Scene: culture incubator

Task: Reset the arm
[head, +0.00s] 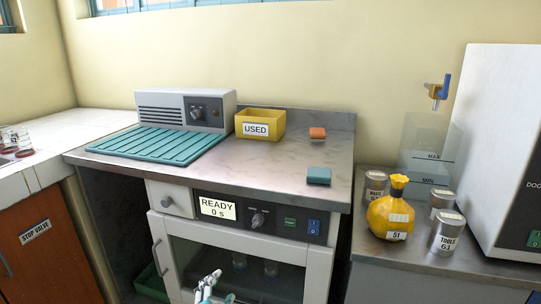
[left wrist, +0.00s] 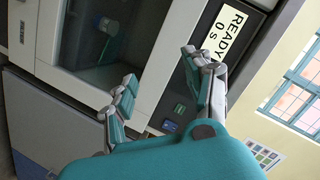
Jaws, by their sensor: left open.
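My left gripper (head: 213,286) shows at the bottom edge of the head view, in front of the incubator's glass door (head: 250,262). In the left wrist view the gripper (left wrist: 158,68) has its teal-padded fingers spread apart, with nothing between them. The incubator's display (head: 217,208) reads READY 0 s; it also shows in the left wrist view (left wrist: 226,32). The door looks shut, and some small vessels (head: 270,268) stand behind its glass. My right gripper is in neither view.
At right are a yellow sack (head: 392,210), metal cans (head: 447,235) and a white cabinet (head: 500,150).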

